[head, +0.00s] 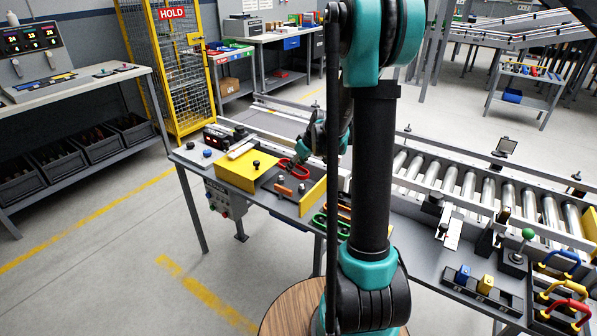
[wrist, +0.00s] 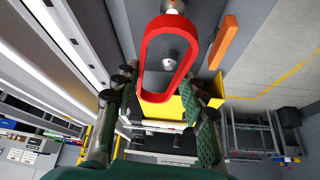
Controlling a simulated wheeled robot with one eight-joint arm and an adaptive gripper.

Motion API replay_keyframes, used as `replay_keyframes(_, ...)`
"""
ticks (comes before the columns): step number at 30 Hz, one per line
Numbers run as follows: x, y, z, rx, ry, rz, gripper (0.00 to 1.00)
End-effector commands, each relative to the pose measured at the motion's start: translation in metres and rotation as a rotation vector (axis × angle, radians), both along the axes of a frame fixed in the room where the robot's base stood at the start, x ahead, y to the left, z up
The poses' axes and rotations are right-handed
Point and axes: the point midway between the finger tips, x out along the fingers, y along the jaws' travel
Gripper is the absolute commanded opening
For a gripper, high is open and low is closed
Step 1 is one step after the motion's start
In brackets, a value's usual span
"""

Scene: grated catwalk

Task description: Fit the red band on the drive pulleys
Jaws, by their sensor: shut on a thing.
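The red band (wrist: 144,58) is an elongated loop. In the wrist view its near end is between the green finger pads of my gripper (wrist: 162,100), which is shut on it. Its far end reaches out ahead of the fingers. A silver round pulley (wrist: 168,66) shows through the loop's opening, and another silver round part (wrist: 173,6) shows beyond its far end. I cannot tell the height of the band above them. My arm covers part of this bench.
Yellow panels (head: 236,171) stand on the bench either side of the posts. A green loop (head: 319,222) and orange pieces lie at the bench's right, partly behind my arm. A roller conveyor (head: 470,185) runs behind on the right. An orange bar (wrist: 223,42) is right of the band.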

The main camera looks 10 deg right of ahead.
Motion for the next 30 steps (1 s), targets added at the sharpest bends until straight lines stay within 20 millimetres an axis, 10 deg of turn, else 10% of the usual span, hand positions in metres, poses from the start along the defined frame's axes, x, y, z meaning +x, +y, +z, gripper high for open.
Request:
replay_keyframes(10, -0.001, 0.007, 0.017, 0.000, 0.000, 0.201, 0.20)
replay_keyframes(30, -0.001, 0.007, -0.027, -0.001, 0.000, 0.202, 0.20)
